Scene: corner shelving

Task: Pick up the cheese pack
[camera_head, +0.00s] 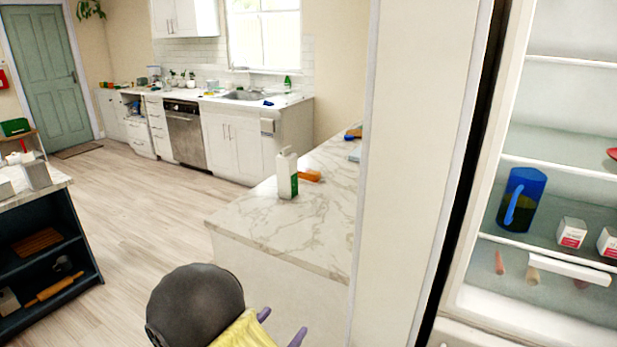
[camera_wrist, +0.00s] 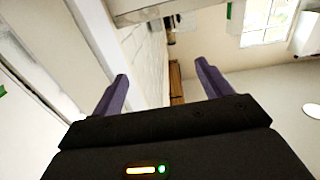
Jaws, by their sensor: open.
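No pack can be made out for sure as the cheese pack. Two small white boxes with red labels, a left one (camera_head: 572,232) and a right one (camera_head: 608,243), stand on a shelf of the open fridge at the right of the head view; their print is too small to read. My gripper (camera_head: 281,326) is low in the head view, in front of the marble counter and well left of the fridge shelves. In the wrist view, its purple fingers (camera_wrist: 162,72) are spread apart with nothing between them. Neither white box shows in the wrist view.
A blue pitcher (camera_head: 521,200) stands left of the boxes on the fridge shelf. A tall pale panel (camera_head: 410,150) stands between counter and fridge. A green-and-white carton (camera_head: 287,175) is on the marble counter (camera_head: 270,225). Open wooden floor (camera_head: 150,210) lies at the left.

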